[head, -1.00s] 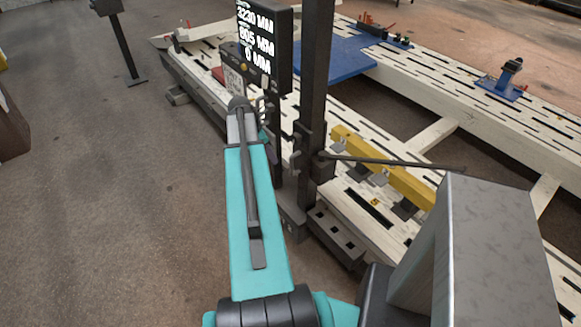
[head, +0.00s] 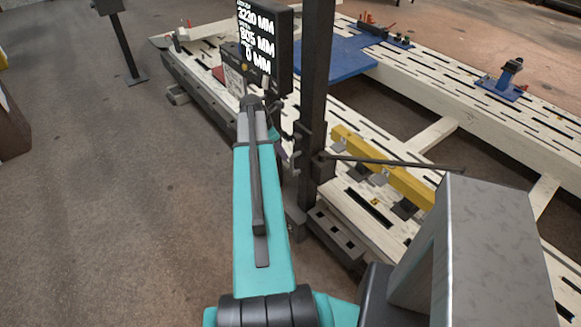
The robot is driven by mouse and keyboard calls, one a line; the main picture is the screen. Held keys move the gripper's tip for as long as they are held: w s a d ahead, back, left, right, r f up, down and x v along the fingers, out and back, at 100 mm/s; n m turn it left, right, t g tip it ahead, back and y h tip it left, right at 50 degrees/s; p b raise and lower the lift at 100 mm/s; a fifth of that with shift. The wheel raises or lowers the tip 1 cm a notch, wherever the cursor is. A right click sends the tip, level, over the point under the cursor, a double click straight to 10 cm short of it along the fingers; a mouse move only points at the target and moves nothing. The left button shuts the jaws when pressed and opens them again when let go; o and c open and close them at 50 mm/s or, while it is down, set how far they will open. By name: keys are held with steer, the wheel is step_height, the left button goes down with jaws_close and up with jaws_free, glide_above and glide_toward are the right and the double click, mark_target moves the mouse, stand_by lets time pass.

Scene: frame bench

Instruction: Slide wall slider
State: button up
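A tall dark post (head: 316,80) stands at the near edge of a long slotted bench, with a dark bracket (head: 322,167) partway up. Which part is the wall slider is not clear to me. A black display (head: 264,48) beside the post reads 3230 MM, 805 MM and 0 MM. A panel with a yellow button (head: 245,66) sits below and left of the display. My teal arm reaches up to just below this panel, left of the post. My gripper is hidden behind the arm's end, so its fingers and any contact cannot be seen.
The pale slotted bench (head: 442,75) fills the right side. It carries a blue plate (head: 325,58), a yellow bar (head: 385,168) and a small blue clamp base (head: 500,88). A thin dark rod (head: 400,163) juts right from the post.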

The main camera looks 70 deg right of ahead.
mark_target(291, 173)
steer(key=shift+p+x, duration=1.5)
steer(key=shift+x, duration=4.35)
steer(key=shift+a, duration=0.1)
